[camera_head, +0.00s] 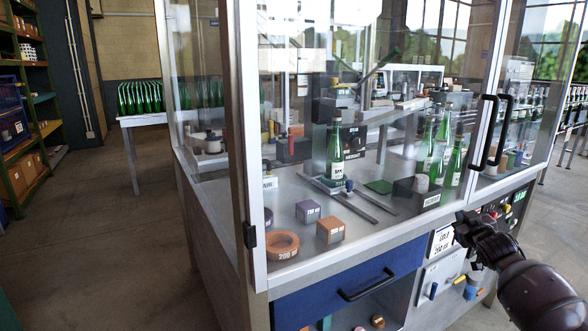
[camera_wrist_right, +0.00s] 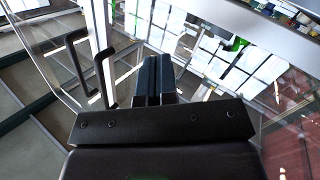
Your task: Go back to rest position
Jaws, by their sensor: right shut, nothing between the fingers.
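My right gripper (camera_head: 462,222) is at the lower right of the head view, in front of the machine's glass enclosure and below the black door handles (camera_head: 488,132). Its two dark fingers (camera_wrist_right: 158,80) are together in the right wrist view, with nothing between them. The same handles show at the left of the wrist view (camera_wrist_right: 92,72), apart from the fingers. My left gripper is not in view.
The enclosure's metal frame (camera_head: 240,130) and blue drawer (camera_head: 345,285) stand close ahead. Behind the glass are green bottles (camera_head: 335,152), small boxes (camera_head: 330,230) and an orange ring (camera_head: 283,245). A control panel (camera_head: 515,205) is beside my right gripper. The floor at left (camera_head: 100,240) is clear.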

